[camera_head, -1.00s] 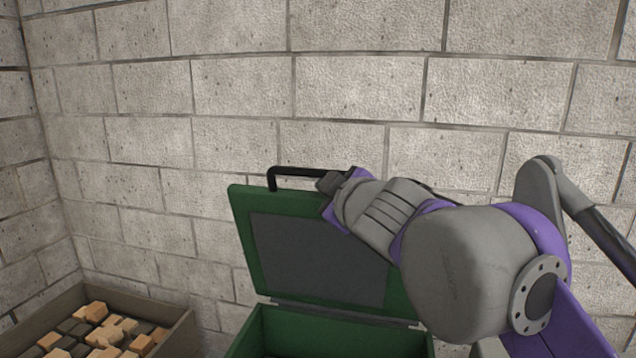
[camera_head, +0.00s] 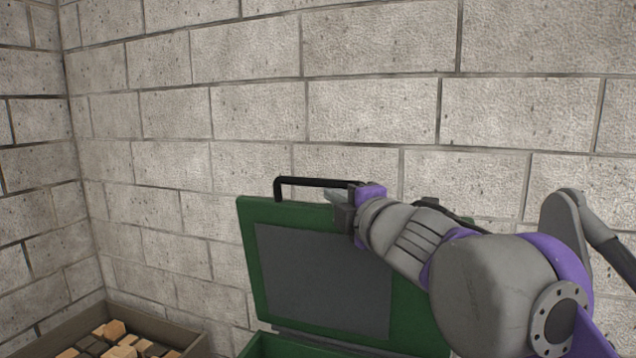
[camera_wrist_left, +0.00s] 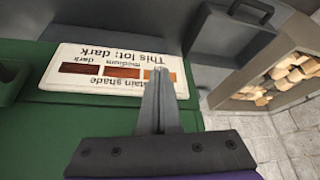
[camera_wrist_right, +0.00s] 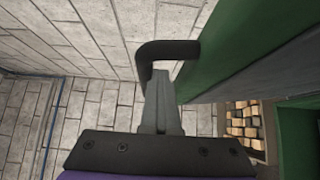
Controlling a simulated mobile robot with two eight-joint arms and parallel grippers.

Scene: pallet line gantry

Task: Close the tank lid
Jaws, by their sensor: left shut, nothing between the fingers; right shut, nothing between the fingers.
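The tank lid (camera_head: 410,307) stands raised, green with a dark grey inner panel (camera_head: 325,280). A black bar handle (camera_head: 312,182) runs along its top edge. The green tank (camera_head: 290,347) shows only as a strip of rim below. My right gripper (camera_head: 332,196) is at the lid's top edge, just below the handle's right part. In the right wrist view its shut fingertips (camera_wrist_right: 158,78) are close to the dark handle (camera_wrist_right: 168,48), beside the green lid (camera_wrist_right: 225,45); contact cannot be told. My left gripper (camera_wrist_left: 160,75) is shut and empty, over a stain-shade label (camera_wrist_left: 105,72).
A crate of wooden blocks (camera_head: 190,342) stands low on the left and shows in the left wrist view (camera_wrist_left: 240,103). A block wall (camera_head: 375,110) rises behind the lid. The label lies by a green surface (camera_wrist_left: 60,135).

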